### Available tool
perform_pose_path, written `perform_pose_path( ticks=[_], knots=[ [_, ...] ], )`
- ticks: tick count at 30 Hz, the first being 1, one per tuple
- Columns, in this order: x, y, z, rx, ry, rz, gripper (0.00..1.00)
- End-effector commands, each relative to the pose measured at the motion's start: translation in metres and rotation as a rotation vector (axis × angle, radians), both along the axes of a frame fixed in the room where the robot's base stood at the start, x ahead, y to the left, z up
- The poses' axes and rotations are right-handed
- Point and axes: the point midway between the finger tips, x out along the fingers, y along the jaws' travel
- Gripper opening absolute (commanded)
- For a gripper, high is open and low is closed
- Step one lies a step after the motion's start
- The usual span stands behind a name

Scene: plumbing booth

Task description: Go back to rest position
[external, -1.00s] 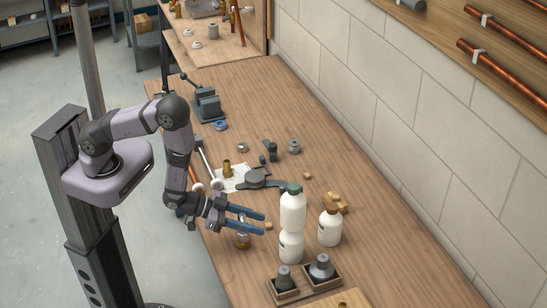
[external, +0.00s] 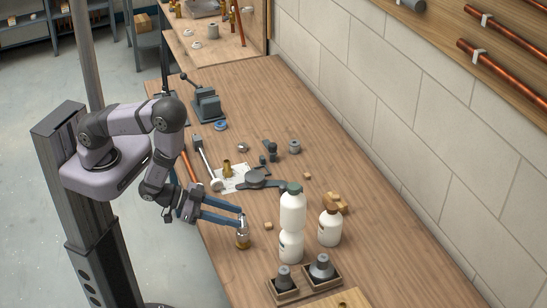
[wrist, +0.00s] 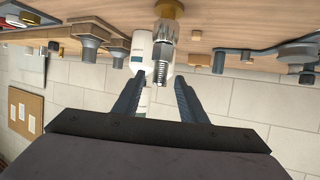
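My gripper (external: 241,217) is open and empty over the left edge of the workbench. Its two blue-grey fingers lie roughly level and point right. A metal fitting with a brass base (external: 242,240) stands upright on the bench, just below the fingertips in the external view. In the wrist view, where the scene appears upside down, my gripper (wrist: 158,82) has its fingers spread. The same fitting (wrist: 164,42) shows beyond and between the fingertips, with a gap around it.
Two white bottles (external: 291,245) appear one above the other, right of the fitting, beside a shorter bottle (external: 330,228). Small trays (external: 322,285) hold grey parts in front. A brass piece (external: 227,168), a dark grey tool (external: 256,180) and a vise (external: 206,105) lie farther back.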

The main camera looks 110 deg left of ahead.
Motion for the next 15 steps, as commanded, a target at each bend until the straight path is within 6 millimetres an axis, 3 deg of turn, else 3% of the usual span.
perform_pose_path(
  ticks=[15],
  knots=[
    [0.0012,-0.0001,0.0059,-0.027,-0.021,0.014,0.38]
  ],
)
